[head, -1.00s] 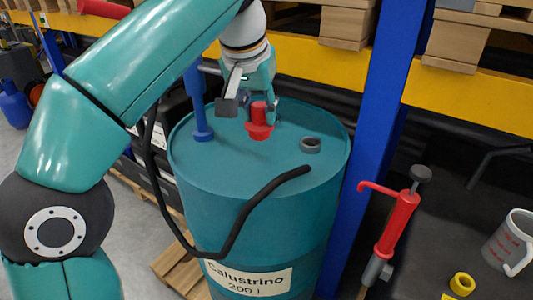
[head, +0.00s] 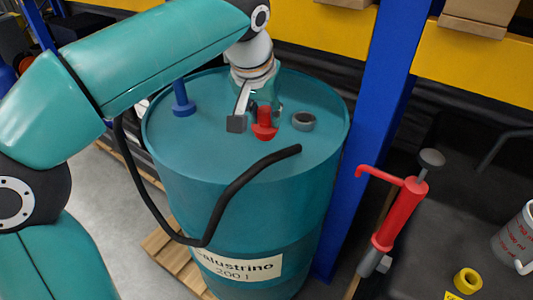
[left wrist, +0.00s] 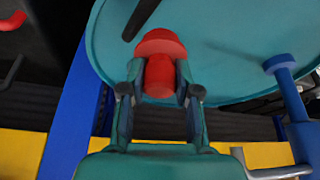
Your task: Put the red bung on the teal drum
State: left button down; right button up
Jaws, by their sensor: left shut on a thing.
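The red bung (head: 265,125) is held between the fingers of my left gripper (head: 262,110), over the top of the teal drum (head: 215,140). In the left wrist view, the bung (left wrist: 160,47) sits between the two fingertips (left wrist: 158,80), its wide flange outward, with the drum lid (left wrist: 225,45) beyond. I cannot tell whether the bung touches the lid. My right gripper is not in view.
A blue upright fitting (head: 183,98) stands on the lid at left. A black hose (head: 228,190) curves across the drum's front. A blue post (head: 372,140) rises close behind on the right. A red hand pump (head: 398,220), yellow ring (head: 467,281) and white jug (head: 516,243) are at right.

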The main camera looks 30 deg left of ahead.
pick_arm(q)
notch_tip(320, 180, down, 8)
jog(key=shift+f+b, duration=0.2)
jog(key=shift+b, duration=0.3)
jog(key=shift+s, duration=0.1)
jog(key=shift+f, duration=0.1)
jog(key=c, duration=0.8)
grip_release()
jog(key=shift+c, duration=0.2)
jog(key=shift+r, duration=0.25)
jog(key=p+v, duration=0.1)
jog(key=v, duration=1)
jog(key=shift+s+r, duration=0.25)
jog(key=shift+r, duration=0.1)
